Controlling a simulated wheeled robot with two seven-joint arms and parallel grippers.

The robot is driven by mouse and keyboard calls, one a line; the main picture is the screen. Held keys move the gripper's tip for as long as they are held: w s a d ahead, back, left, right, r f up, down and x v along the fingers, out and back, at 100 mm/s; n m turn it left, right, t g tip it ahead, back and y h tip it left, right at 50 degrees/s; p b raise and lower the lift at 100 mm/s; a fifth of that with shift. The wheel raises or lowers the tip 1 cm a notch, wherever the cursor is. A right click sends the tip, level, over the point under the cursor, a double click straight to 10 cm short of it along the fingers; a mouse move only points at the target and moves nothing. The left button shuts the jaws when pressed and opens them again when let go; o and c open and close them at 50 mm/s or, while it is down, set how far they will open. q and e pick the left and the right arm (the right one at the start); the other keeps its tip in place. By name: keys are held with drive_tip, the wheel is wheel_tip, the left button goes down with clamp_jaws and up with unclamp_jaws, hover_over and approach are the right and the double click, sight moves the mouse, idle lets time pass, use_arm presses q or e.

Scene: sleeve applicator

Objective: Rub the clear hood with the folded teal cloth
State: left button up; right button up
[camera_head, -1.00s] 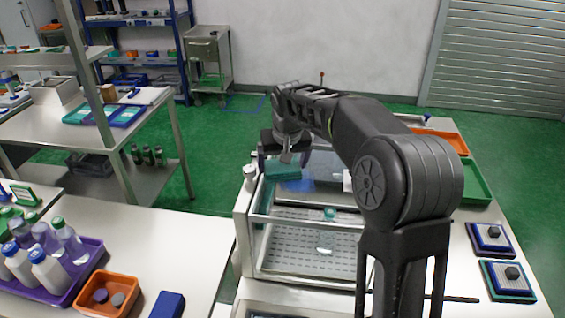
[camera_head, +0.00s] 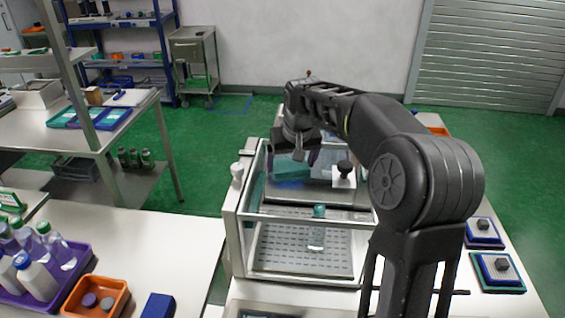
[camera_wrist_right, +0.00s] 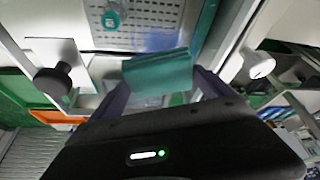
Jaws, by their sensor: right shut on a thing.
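The folded teal cloth (camera_head: 292,171) is held in my right gripper (camera_head: 293,158), over the far left part of the clear hood (camera_head: 300,220). In the right wrist view the cloth (camera_wrist_right: 157,73) sits between the two fingers, its lower face toward the machine. A bluish patch shows on the clear surface beside it. I cannot tell for sure whether the cloth touches the hood. Under the hood, a small clear bottle with a teal cap (camera_head: 318,228) stands on a perforated plate. My left gripper is not in view.
A black knob (camera_head: 345,168) on a white block is just right of the cloth. A white knob (camera_head: 237,170) stands at the machine's left edge. An orange bin (camera_head: 97,298) and a blue block (camera_head: 158,306) are on the left table. Stacked pads (camera_head: 495,268) lie at right.

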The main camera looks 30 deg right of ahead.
sight(306, 172)
drive_tip(key=shift+s+d, duration=0.35)
drive_tip(key=shift+f, duration=0.1)
drive_tip(key=shift+s+d+b, duration=0.3)
drive_tip(key=shift+s+d, duration=0.85)
drive_tip(key=shift+d, duration=0.2)
drive_tip(key=shift+s+a, duration=0.3)
drive_tip(key=shift+s+a+b, duration=0.35)
drive_tip(key=shift+s+a, duration=0.05)
drive_tip(key=shift+s, duration=0.1)
drive_tip(key=shift+w, duration=0.1)
